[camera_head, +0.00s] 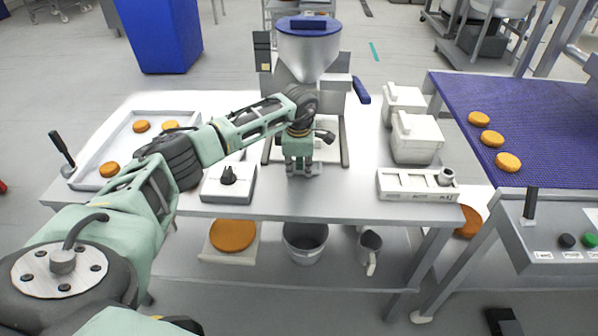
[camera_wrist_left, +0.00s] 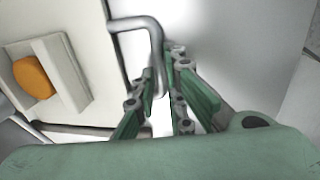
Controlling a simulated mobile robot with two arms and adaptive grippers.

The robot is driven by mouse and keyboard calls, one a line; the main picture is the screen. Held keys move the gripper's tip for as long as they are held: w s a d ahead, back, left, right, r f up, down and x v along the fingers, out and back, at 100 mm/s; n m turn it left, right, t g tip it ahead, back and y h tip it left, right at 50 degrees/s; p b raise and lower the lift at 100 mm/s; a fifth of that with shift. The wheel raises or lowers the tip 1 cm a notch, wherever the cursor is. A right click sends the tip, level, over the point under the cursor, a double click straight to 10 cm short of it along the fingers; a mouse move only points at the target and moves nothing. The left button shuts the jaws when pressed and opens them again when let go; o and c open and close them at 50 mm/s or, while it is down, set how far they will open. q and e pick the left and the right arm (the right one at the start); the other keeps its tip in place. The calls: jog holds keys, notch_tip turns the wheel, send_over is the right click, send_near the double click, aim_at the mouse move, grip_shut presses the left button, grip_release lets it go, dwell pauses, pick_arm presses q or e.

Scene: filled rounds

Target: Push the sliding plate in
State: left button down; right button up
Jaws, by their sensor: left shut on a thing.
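The filling machine (camera_head: 309,50) has a blue-lidded hopper and stands at the back of the table. The pale sliding plate (camera_head: 328,152) lies between two dark rails below the hopper, partly hidden by my left arm. My left gripper (camera_head: 303,172) points down at the front of the plate. In the left wrist view my left gripper (camera_wrist_left: 165,95) has its green fingers closed around the end of a bent grey handle (camera_wrist_left: 140,23). The handle's join to the plate is not clear. My right gripper is not in view.
A white tray (camera_head: 88,165) with orange rounds is at the left, beside a small black-knobbed box (camera_head: 229,186). White containers (camera_head: 416,139) and a pale rack (camera_head: 400,186) stand right of the machine. A blue conveyor (camera_head: 545,140) carries rounds. A bucket (camera_head: 305,245) is below the table.

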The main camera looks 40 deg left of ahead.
pick_arm(q)
jog(key=shift+w+a+r, duration=0.25)
jog(key=shift+w+r, duration=0.05)
jog(key=shift+r, duration=0.1)
jog(key=c, duration=2)
grip_release()
jog(key=shift+c, duration=0.2)
jog(key=shift+o, duration=0.9)
jog(key=shift+f, duration=0.2)
jog(key=shift+d+r, duration=0.1)
jog(key=shift+r, duration=0.05)
notch_tip(320, 180, up, 12)
jog(key=s, duration=0.2)
jog(key=shift+d+f, duration=0.25)
jog(key=shift+d, duration=0.2)
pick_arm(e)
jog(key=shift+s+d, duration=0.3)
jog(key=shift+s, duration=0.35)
